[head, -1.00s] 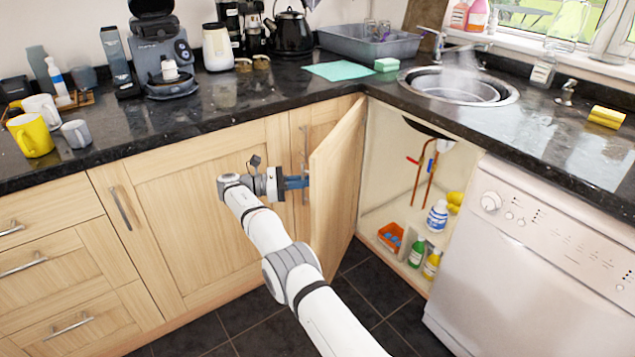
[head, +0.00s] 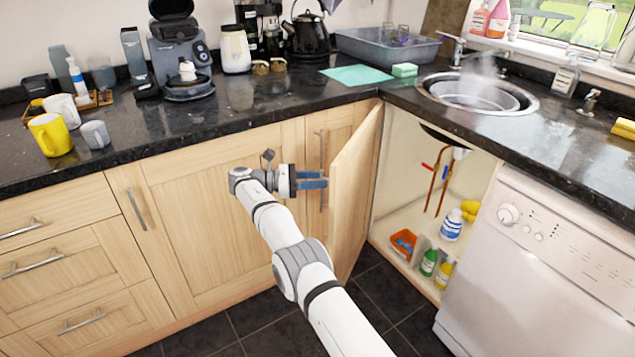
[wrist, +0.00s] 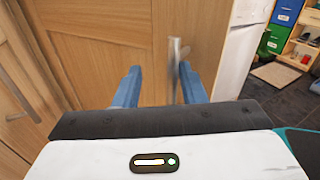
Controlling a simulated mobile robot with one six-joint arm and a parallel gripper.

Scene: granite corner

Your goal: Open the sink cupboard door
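The sink cupboard door (head: 358,190) stands swung wide out from its frame, and its plain inner face shows in the head view. Its outer panelled face shows in the wrist view (wrist: 90,45), with a vertical metal handle (wrist: 174,72). My gripper (head: 322,180) is at the outer side of the door, near its free edge. In the wrist view its two blue fingers (wrist: 160,88) are apart, with the handle between them and closer to the right finger. The handle of this door is hidden in the head view.
A closed cupboard door (head: 215,210) lies behind my arm. The dark tiled floor (head: 385,300) before the opening is clear.

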